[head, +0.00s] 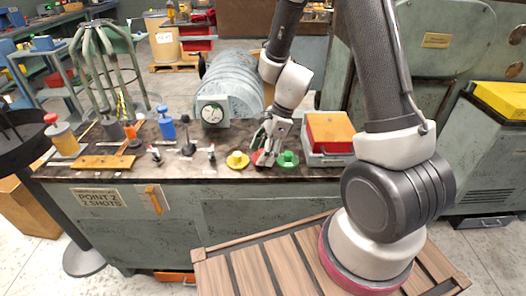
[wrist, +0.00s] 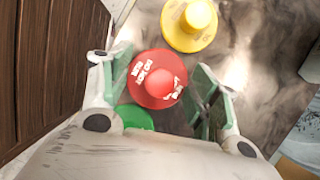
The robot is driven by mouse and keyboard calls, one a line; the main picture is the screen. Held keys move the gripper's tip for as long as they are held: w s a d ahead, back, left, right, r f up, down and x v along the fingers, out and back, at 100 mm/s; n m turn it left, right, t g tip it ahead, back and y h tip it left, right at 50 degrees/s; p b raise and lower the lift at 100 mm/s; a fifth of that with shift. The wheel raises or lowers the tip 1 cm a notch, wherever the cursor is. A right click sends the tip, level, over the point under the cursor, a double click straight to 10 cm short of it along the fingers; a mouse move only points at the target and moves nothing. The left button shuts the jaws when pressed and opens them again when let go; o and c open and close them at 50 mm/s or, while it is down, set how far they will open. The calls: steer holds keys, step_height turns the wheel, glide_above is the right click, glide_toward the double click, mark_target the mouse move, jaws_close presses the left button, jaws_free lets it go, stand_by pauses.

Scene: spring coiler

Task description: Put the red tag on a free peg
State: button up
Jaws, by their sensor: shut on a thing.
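The red tag (wrist: 157,80) is a round red disc with a raised knob and white lettering, in the middle of the wrist view. My gripper (wrist: 163,68) has one finger on each side of it and is shut on it. In the head view my gripper (head: 266,155) is low over the worktop, and only a little of the red tag (head: 258,158) shows there. A yellow tag (head: 237,160) lies to its left and a green tag (head: 288,159) to its right. I cannot make out a free peg in either view.
An orange board (head: 103,162) lies near the front left edge.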

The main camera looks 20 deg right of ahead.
steer(key=shift+f, duration=0.55)
stand_by(0.4)
steer(key=o, duration=1.1)
steer(key=shift+c, duration=0.2)
steer(key=a+r+v, duration=0.1)
steer(key=a+v, duration=0.1)
steer(key=v, duration=1)
steer(key=a+r+v, duration=0.1)
steer(key=a+v, duration=0.2)
steer(key=v, duration=0.9)
steer(key=shift+w, duration=0.1)
